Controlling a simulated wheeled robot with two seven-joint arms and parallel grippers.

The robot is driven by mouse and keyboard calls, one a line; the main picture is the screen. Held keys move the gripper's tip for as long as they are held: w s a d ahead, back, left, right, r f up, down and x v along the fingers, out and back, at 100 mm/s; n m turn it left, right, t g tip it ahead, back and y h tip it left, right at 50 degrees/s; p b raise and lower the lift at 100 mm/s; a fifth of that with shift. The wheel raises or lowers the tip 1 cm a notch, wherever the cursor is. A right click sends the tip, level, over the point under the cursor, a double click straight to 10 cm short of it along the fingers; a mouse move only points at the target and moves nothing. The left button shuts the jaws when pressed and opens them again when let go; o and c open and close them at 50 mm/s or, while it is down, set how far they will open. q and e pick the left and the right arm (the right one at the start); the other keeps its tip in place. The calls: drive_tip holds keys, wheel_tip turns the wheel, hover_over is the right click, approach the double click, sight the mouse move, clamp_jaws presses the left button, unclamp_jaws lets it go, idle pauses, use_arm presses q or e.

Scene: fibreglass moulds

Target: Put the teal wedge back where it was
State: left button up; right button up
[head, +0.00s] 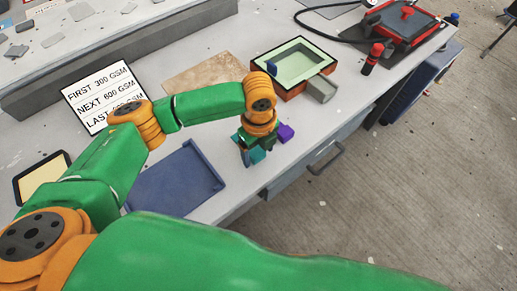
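My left gripper (252,148) points down at the bench near its front edge, just left of a small purple block (286,132). A teal piece, which looks like the teal wedge (258,155), shows at its fingertips. The fingers and the piece overlap in dark green and teal, so I cannot tell whether the gripper is shut on it or whether it touches the bench. My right gripper is not in view.
Behind the gripper stands a mould (299,62) with a pale green inside, a blue piece (271,67) at its left rim and a grey block (321,89) at its right corner. A blue tray (172,184), a lettered sign (88,100) and a red-handled tool (372,58) also lie around.

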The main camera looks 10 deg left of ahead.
use_arm(q)
drive_tip(key=shift+r, duration=0.1)
wheel_tip(320, 180, up, 12)
idle(0.6)
